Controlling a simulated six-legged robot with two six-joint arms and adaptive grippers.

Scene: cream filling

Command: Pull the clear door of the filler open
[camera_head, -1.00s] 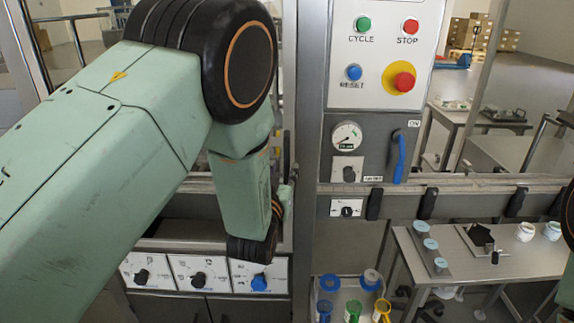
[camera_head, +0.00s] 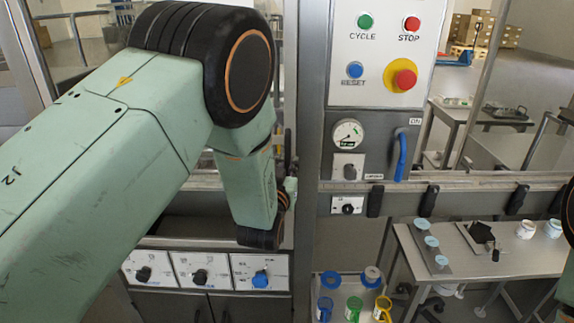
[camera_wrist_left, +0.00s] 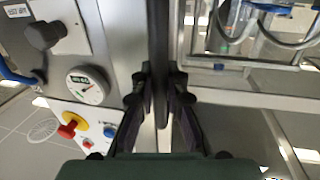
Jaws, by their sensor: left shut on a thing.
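The filler's clear door (camera_wrist_left: 232,52) shows at the right in the left wrist view, with tubes and fittings visible behind it. In the head view my arm covers much of it. A dark upright handle bar (camera_wrist_left: 159,35) runs along the door's edge. My left gripper (camera_wrist_left: 161,78) is shut on this bar, with one finger on each side. In the head view the left gripper (camera_head: 290,168) is small and partly hidden by my arm, beside the metal post (camera_head: 306,130). I cannot see whether the door has opened at all. The right gripper is out of view.
Right of the post is a control panel (camera_head: 385,75) with coloured buttons, a gauge (camera_head: 347,133) and a blue lever (camera_head: 400,155). Knob panels (camera_head: 200,271) sit below my arm. A steel table (camera_head: 520,257) with jars stands at the right.

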